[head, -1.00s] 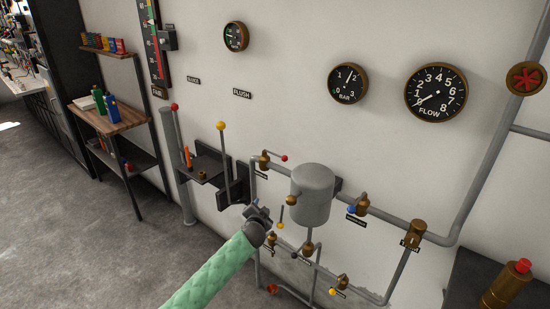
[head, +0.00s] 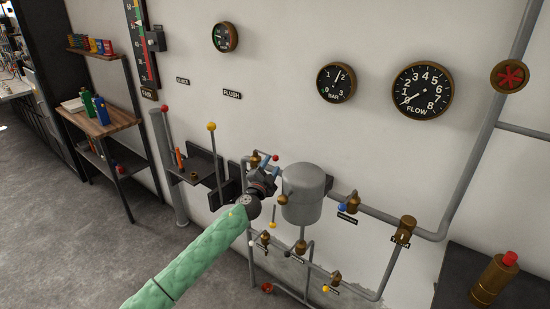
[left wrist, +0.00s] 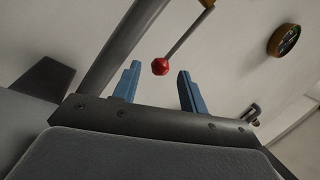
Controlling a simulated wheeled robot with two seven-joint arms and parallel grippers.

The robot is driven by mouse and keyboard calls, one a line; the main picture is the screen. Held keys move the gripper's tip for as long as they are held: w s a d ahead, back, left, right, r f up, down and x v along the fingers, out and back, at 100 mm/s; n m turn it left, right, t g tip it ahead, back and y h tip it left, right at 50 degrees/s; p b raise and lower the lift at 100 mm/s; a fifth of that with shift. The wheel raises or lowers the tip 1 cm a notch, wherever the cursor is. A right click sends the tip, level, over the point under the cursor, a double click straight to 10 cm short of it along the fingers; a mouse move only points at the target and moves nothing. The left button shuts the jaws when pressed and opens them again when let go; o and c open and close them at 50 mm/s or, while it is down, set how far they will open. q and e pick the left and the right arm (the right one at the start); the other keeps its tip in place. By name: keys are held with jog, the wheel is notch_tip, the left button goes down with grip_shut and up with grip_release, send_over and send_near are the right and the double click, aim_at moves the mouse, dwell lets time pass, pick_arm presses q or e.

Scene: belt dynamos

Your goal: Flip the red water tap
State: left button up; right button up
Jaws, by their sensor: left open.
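The red water tap (head: 256,159) has a brass body on the pipe left of the grey tank, with a thin lever ending in a red ball. The red ball (left wrist: 160,67) shows in the left wrist view, on its grey lever, in the gap between the fingertips in the picture. My left gripper (head: 266,180) is open, just below the red tap and close to the tank's left side. Its blue fingers (left wrist: 157,83) are apart, with nothing held. Contact with the ball cannot be told. My right gripper is not in view.
The grey tank (head: 302,195) stands right of my left gripper. A tall yellow-topped lever (head: 214,160) and a black shelf are on the left.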

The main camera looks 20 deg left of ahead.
aim_at(275, 157)
pick_arm(q)
jog(key=shift+p+x, duration=0.45)
jog(key=shift+x, duration=1.85)
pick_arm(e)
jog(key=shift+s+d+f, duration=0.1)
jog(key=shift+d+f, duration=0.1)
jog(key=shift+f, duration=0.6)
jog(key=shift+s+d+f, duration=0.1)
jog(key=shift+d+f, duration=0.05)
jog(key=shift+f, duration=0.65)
pick_arm(q)
grip_shut()
